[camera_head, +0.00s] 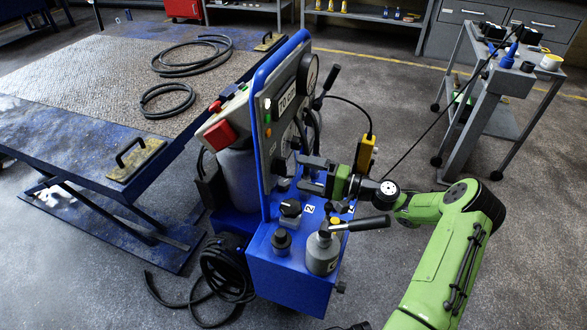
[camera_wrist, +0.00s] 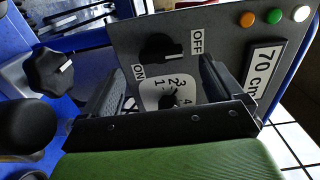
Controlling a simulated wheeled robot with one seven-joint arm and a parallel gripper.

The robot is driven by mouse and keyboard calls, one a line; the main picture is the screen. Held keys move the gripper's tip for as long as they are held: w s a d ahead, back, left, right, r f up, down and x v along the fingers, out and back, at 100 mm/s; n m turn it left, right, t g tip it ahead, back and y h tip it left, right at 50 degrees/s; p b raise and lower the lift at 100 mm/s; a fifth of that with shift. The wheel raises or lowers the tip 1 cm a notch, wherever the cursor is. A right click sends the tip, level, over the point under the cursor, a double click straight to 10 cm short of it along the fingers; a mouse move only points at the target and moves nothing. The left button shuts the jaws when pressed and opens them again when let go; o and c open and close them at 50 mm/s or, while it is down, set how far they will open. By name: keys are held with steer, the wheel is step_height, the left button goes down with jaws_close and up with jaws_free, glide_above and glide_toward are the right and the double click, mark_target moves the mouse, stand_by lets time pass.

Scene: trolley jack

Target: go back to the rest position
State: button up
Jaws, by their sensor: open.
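My green arm reaches in from the right in the head view, and my gripper (camera_head: 306,176) is at the panel side of the blue trolley jack (camera_head: 290,262). The gripper (camera_wrist: 160,78) is open and empty in the wrist view. Its two dark fingers stand apart in front of the grey control panel (camera_wrist: 215,45). A black ON/OFF knob (camera_wrist: 160,48) shows beyond the fingertips. A numbered dial (camera_wrist: 168,95) shows between the fingers, partly hidden by the gripper body. I cannot tell whether the fingers touch the panel.
Black knobs (camera_head: 290,208) and a grey cylinder with a black lever (camera_head: 322,252) stand on the jack's lower deck, close below my gripper. A blue lift table (camera_head: 60,150) is at the left and a grey cart (camera_head: 490,85) at the right. Open floor lies between jack and cart.

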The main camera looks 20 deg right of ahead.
steer(key=shift+v, duration=1.45)
